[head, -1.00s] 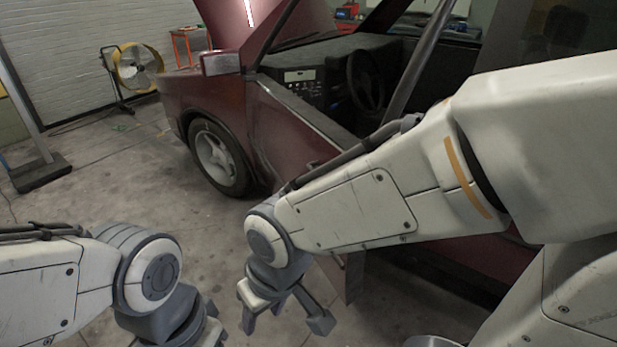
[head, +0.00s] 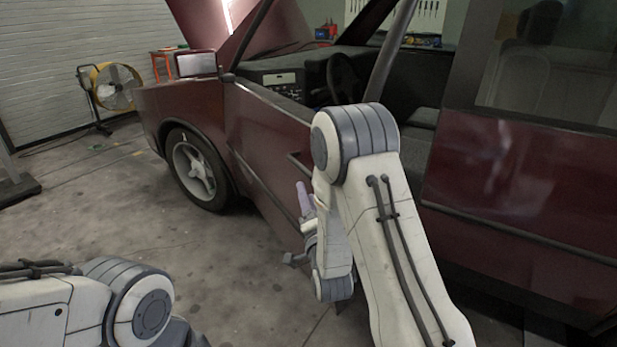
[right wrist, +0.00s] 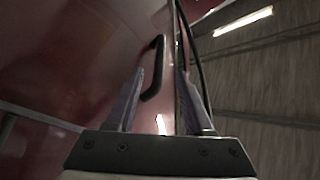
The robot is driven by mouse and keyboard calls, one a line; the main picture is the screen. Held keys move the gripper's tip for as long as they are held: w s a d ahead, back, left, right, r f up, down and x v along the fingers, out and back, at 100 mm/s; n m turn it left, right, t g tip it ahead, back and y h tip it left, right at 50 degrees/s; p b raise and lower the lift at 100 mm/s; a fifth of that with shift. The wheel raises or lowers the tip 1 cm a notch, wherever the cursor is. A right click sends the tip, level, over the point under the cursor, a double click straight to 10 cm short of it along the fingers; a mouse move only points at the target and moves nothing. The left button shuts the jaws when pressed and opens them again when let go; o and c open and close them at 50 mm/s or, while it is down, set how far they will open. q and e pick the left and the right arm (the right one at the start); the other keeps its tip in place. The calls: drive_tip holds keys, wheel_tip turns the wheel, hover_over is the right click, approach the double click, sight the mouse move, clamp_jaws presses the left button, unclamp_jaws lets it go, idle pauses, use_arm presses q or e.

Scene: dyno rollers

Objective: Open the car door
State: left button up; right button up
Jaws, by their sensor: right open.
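The dark red front car door (head: 262,150) stands partly open, with the cabin showing behind it and a gap at its rear edge, right of my arm. My right gripper (head: 298,230) is beside the door's outer face, partly hidden by my own forearm. In the right wrist view its two fingers (right wrist: 160,100) are apart and empty. A black handle (right wrist: 153,68) on a red panel shows ahead, between the fingertips in the picture; contact is not visible. My left arm is at the lower left, with its fingers out of view.
The rear red side panel (head: 520,180) is close to the right of my arm. The front wheel (head: 198,168) and a yellow fan (head: 113,86) are farther off. The concrete floor (head: 130,215) at left is clear.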

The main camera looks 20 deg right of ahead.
sight(303, 166)
drive_tip(key=x, duration=0.3)
drive_tip(key=p+x, duration=0.1)
drive_tip(key=x, duration=0.2)
drive_tip(key=d+x, duration=0.1)
drive_tip(key=x, duration=0.3)
drive_tip(key=shift+r+p, duration=0.3)
drive_tip(key=shift+p, duration=0.05)
clamp_jaws()
idle(1.0)
